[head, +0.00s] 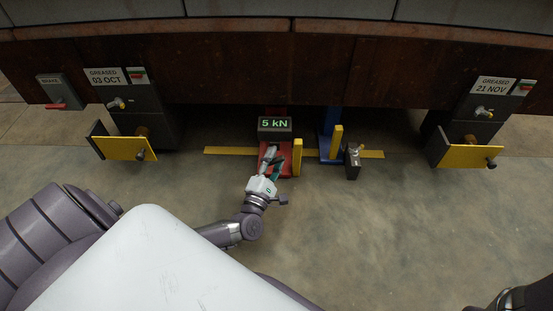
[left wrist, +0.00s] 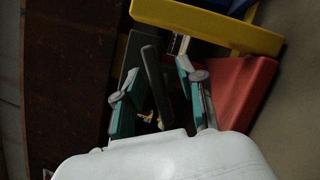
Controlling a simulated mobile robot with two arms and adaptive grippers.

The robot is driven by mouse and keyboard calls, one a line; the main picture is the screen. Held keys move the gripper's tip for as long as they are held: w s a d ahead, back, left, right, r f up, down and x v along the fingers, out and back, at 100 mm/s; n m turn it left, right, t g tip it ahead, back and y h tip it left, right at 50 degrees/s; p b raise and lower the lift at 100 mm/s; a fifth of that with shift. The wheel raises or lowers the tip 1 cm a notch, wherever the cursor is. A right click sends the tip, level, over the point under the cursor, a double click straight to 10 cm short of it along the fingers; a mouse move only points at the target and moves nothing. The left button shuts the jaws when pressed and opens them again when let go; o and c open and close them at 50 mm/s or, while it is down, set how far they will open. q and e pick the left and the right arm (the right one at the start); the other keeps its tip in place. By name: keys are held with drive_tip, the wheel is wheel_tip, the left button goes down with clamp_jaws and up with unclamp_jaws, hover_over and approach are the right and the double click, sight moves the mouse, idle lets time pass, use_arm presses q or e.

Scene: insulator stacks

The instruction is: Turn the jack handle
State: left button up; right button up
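The red jack (head: 286,171) stands on the floor under the rusty beam. Its dark box display (head: 274,124) reads 5 kN in green. A yellow upright plate (head: 297,158) stands at its right side. My left gripper (head: 269,160) reaches down over the red jack. In the left wrist view, a dark bar that looks like the jack handle (left wrist: 153,75) runs between the teal fingers of my left gripper (left wrist: 157,82). The fingers are apart, with a gap to the bar on the right side. In the head view the gripper mostly hides the handle.
A blue jack (head: 329,148) with a yellow plate and a dark grey block (head: 353,163) stand to the right. A yellow strip (head: 228,151) lies behind. Dark supports with yellow plates (head: 124,148) (head: 467,156) stand at both sides. The floor between is open.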

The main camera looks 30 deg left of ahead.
use_arm(q)
drive_tip(key=shift+x, duration=0.9)
drive_tip(key=shift+c, duration=0.3)
clamp_jaws()
